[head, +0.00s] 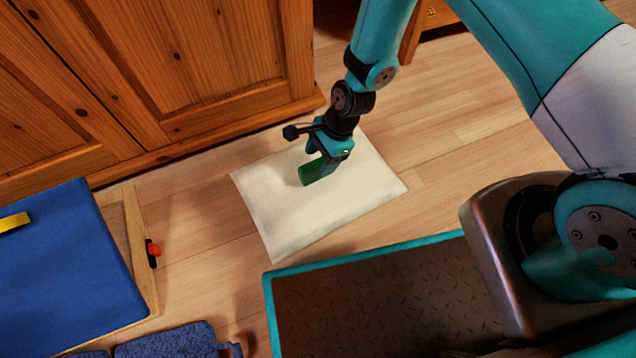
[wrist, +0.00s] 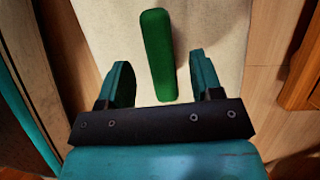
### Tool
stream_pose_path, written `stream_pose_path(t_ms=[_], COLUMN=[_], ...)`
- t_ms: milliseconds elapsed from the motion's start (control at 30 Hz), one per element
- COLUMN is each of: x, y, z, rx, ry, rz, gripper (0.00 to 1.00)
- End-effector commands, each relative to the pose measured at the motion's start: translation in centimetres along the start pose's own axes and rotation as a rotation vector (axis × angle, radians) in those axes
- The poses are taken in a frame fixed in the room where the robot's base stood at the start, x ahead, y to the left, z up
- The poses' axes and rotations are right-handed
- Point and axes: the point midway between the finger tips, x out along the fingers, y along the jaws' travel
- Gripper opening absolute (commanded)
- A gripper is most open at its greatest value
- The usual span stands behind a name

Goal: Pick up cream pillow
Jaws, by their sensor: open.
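The cream pillow (head: 330,212) lies flat on the wooden floor in the head view, between the wooden cabinet and my base. It also fills the upper middle of the wrist view (wrist: 215,35). A green block-like object (head: 312,172) is at the pillow, just below my gripper; in the wrist view this green object (wrist: 159,55) reaches from between the fingers out over the pillow. My gripper (head: 328,158) points down over the pillow's upper part. In the wrist view my gripper (wrist: 158,85) is open, with a gap between each finger and the green object. I cannot tell whether the fingertips touch the pillow.
A wooden cabinet (head: 220,75) stands close behind the pillow. At left are a blue panel (head: 70,270) with a wooden frame, a small red-and-black item (head: 153,252) and a dark blue item (head: 170,342). Clear floor (head: 460,130) lies right of the pillow.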

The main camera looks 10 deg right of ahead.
Motion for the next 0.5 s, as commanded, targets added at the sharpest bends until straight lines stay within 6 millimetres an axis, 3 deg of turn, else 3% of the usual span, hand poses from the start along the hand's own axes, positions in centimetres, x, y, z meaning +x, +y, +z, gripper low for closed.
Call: stream_pose_path(t_ms=[33, 233, 500], x=[1.3, 4.0, 4.1], y=[0.0, -0.1, -0.1], z=[-0.3, -0.3, -0.1], rx=[-0.001, -0.003, -0.001], ry=[0.000, 0.000, 0.000], rz=[0.000, 0.001, 0.001], gripper=[0.60, 0.60, 0.60])
